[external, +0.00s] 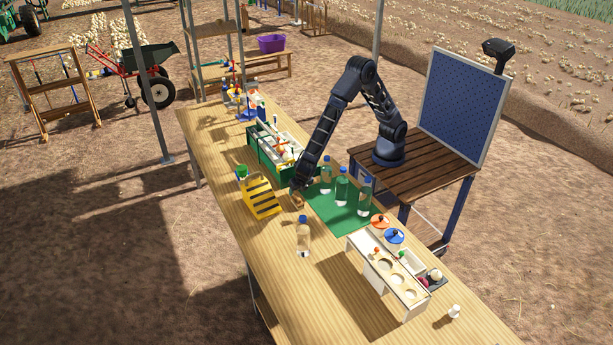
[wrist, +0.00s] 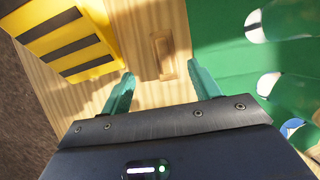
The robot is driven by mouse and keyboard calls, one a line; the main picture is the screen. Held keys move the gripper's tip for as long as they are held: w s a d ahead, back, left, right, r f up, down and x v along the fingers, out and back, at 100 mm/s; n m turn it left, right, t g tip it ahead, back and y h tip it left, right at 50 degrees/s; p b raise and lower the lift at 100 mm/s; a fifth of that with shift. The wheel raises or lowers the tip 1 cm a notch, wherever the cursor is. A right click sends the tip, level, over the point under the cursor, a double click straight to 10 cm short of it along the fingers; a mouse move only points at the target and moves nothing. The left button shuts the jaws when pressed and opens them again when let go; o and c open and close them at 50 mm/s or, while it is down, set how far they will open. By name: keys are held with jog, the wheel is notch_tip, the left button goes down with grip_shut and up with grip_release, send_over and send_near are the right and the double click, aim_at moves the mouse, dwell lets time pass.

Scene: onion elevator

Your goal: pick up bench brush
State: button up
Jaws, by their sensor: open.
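A small wooden piece that looks like the bench brush (wrist: 165,60) lies on the wooden table, just ahead of my fingers in the wrist view. Its bristles cannot be made out. In the external view the brush (external: 298,201) shows only as a small brown shape under the end of my arm, partly hidden. My gripper (wrist: 159,70) is open, with its two green fingers spread to either side of the brush's near end. Nothing is held between them. In the external view my gripper (external: 300,184) is low over the table beside the green mat.
A yellow and black striped block (external: 260,198) stands close on the left. Clear bottles (external: 341,190) stand on the green mat (external: 326,212) at right. Another bottle (external: 303,240) stands nearer the camera. A green crate (external: 266,150) is behind.

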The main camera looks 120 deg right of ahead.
aim_at(297, 197)
jog(key=x, duration=0.5)
jog(key=shift+s+a+x, duration=0.1)
jog(key=shift+s+x, duration=0.05)
jog(key=shift+x, duration=1.05)
jog(key=shift+s+a+x, duration=0.15)
jog(key=shift+x, duration=1.1)
jog(key=shift+f, duration=0.1)
jog(key=c, duration=1.1)
